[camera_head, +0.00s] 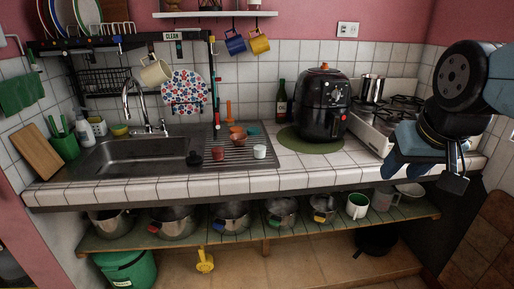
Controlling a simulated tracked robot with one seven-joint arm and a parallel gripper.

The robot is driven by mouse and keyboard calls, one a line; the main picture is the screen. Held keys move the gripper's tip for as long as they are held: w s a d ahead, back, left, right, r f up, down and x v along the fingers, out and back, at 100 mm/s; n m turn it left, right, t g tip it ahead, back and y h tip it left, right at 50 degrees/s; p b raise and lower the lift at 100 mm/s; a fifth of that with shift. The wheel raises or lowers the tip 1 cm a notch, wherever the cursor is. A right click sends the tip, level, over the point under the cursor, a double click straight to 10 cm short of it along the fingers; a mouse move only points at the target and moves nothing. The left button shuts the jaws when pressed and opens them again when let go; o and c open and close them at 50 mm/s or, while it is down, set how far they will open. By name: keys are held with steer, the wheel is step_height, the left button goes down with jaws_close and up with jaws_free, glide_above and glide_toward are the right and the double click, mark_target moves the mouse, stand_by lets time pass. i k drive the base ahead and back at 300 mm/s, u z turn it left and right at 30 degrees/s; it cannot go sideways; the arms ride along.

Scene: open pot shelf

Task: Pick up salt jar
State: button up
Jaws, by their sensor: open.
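No thing in the camera_head view can be told for sure as the salt jar. Small vessels stand on the ribbed drainboard beside the sink: a white one (260,151), a red one (218,153) and a dark one (194,159). They are too small to show any label. My gripper (427,174) hangs at the right, in front of the counter's right end and near the stove. It is open, and I see nothing held in it. It is well apart from the small vessels. My arm hides part of the right wall and counter.
A black air fryer (324,104) stands on a green mat (297,143), with a dark bottle (281,103) beside it. The stove (378,128) is at right. Several pots and cups fill the shelf (265,236) below. The front counter strip (130,191) is clear.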

mark_target(260, 147)
steer(key=i, duration=1.2)
steer(key=z, duration=0.05)
